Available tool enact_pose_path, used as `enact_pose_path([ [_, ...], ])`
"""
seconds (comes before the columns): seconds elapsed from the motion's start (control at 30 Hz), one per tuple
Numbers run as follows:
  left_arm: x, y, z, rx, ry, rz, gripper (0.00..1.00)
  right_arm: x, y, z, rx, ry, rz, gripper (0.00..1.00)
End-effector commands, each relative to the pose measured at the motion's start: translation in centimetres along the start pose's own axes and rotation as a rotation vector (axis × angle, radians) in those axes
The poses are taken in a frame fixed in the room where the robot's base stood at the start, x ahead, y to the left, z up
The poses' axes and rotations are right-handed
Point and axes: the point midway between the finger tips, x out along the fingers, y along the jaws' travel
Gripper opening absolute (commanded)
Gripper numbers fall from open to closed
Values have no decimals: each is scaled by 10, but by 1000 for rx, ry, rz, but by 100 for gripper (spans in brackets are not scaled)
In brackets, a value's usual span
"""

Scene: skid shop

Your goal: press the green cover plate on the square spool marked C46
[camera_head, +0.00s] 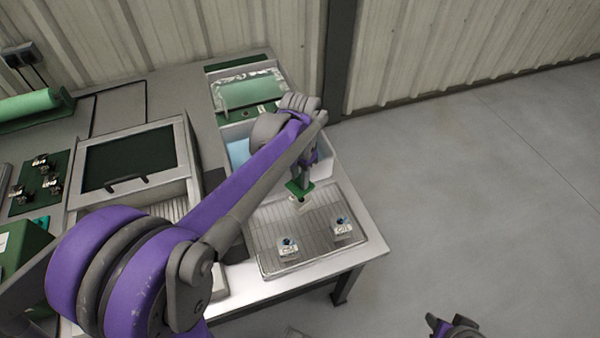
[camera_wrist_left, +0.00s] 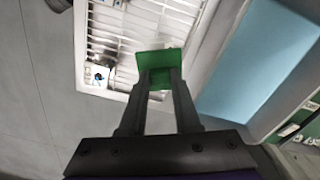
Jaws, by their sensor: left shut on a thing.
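My left gripper (camera_head: 303,178) is shut on the green cover plate (camera_head: 299,189), over the back part of a ribbed tray (camera_head: 265,220). In the left wrist view the green plate (camera_wrist_left: 150,62) sits between the fingertips (camera_wrist_left: 160,78). A pale spool (camera_head: 302,204) shows just below the plate, mostly hidden; I cannot tell whether they touch. My right gripper (camera_head: 447,325) shows partly at the bottom edge.
A white bin with a blue inside (camera_wrist_left: 255,55) stands behind the tray. A dark-green panel with a handle (camera_head: 130,158) and a green board with small fixtures (camera_head: 40,182) lie to the left. The floor right of the table is clear.

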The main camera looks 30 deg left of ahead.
Motion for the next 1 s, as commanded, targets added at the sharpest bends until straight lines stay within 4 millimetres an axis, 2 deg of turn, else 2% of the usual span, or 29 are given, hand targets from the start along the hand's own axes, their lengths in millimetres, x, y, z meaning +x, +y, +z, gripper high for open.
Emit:
enact_pose_path([
  [0.5, 48, 0, 0, 0, 0, 0, 0, 30, 0, 21, 0, -13, 0, 47],
  [1.0, 52, 0, 0, -1, 0, 0, 0, 31, 0, 22, 0, -13, 0, 47],
])
